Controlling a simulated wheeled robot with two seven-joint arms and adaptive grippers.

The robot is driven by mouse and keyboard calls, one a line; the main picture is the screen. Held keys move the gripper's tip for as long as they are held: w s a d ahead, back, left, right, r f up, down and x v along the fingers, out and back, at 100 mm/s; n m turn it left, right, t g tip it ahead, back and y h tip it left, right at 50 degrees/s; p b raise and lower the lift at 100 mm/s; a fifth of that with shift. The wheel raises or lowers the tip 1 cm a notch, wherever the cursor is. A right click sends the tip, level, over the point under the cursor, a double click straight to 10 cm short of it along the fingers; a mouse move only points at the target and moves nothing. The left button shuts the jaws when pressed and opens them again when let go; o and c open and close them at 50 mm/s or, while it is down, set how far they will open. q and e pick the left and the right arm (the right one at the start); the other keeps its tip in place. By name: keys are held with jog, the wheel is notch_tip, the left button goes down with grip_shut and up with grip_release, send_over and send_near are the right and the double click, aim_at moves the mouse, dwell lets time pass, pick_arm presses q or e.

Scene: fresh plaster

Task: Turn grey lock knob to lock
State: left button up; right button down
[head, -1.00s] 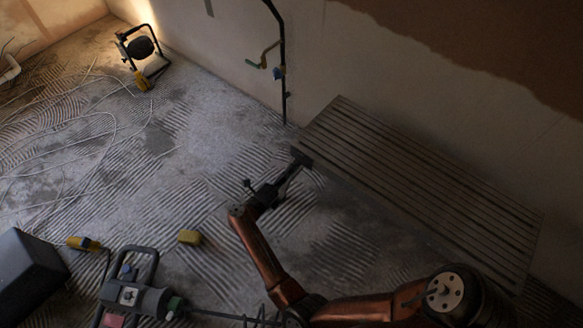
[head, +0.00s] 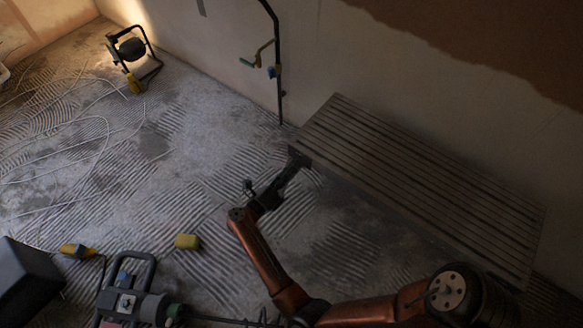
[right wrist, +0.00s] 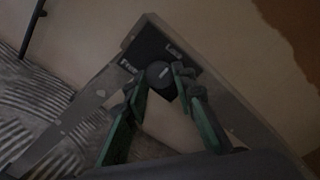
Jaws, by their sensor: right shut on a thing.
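The grey lock knob (right wrist: 160,74) is round and dark, with a short light mark on its face. It sits on a dark plate (right wrist: 148,45) with small white labels, at the end of the slatted bench (head: 420,190). My right gripper (right wrist: 158,88) is shut on the knob, with its green-sided fingers on either side of it. In the head view my right gripper (head: 298,160) reaches the near left corner of the bench, and the knob is too small or hidden to make out there. My left gripper is not in view.
A work lamp (head: 132,50), loose cables, a yellow sponge (head: 187,242) and a mixer-like tool (head: 130,300) are on the ridged floor. A dark box (head: 28,285) stands at lower left.

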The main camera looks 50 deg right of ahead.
jog(key=shift+a+f, duration=0.1)
jog(key=c, duration=1.8)
grip_release()
jog(key=shift+o, duration=1)
notch_tip(320, 180, up, 10)
